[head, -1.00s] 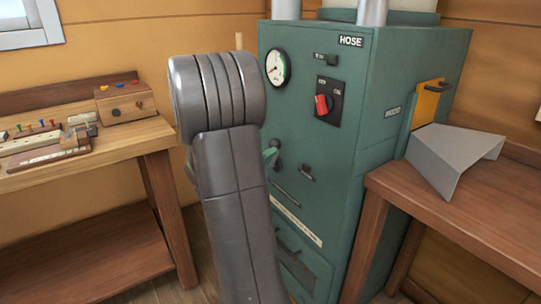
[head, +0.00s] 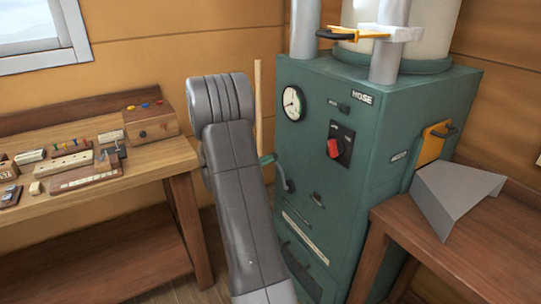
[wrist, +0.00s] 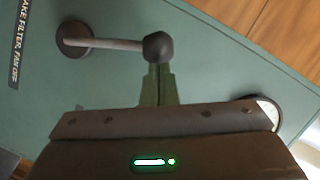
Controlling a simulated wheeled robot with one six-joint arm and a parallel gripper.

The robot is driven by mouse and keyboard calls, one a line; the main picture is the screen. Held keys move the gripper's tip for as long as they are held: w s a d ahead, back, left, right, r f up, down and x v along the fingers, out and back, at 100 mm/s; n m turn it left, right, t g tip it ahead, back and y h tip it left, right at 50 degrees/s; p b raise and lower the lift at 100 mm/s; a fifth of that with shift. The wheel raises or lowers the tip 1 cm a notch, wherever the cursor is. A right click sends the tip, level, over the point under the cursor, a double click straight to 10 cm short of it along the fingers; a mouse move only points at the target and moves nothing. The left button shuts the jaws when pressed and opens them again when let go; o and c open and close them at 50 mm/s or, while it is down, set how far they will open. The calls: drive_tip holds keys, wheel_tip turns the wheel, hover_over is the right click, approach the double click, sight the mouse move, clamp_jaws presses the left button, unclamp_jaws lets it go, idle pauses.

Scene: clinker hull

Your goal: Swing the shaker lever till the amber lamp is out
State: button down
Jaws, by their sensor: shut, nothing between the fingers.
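The shaker lever shows in the wrist view as a pale rod (wrist: 118,44) running from a dark round pivot to a dark ball knob (wrist: 158,46). In the head view, the lever (head: 289,185) is small on the front of the green cabinet (head: 345,215). My gripper (wrist: 157,68) is shut and empty, its green fingertips at the knob's near side; I cannot tell whether they touch it. In the head view my arm stands left of the cabinet and hides part of its front. I cannot make out an amber lamp in either view.
The cabinet carries a gauge (head: 293,103) and a red rotary switch (head: 335,148). A wooden bench (head: 150,160) with small items stands left. A brown table (head: 450,235) with a bent grey sheet (head: 450,198) stands right. An orange-handled tool (head: 350,34) is by the cabinet-top pipes.

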drive_tip(key=shift+w+a+f+p, duration=0.15)
drive_tip(key=shift+w+a, duration=0.15)
drive_tip(key=shift+w, duration=0.15)
drive_tip(key=shift+w+a+f+p, duration=0.15)
drive_tip(key=shift+w+a, duration=0.15)
drive_tip(key=shift+w, duration=0.15)
drive_tip(key=shift+d+r, duration=0.1)
drive_tip(key=shift+r, duration=0.05)
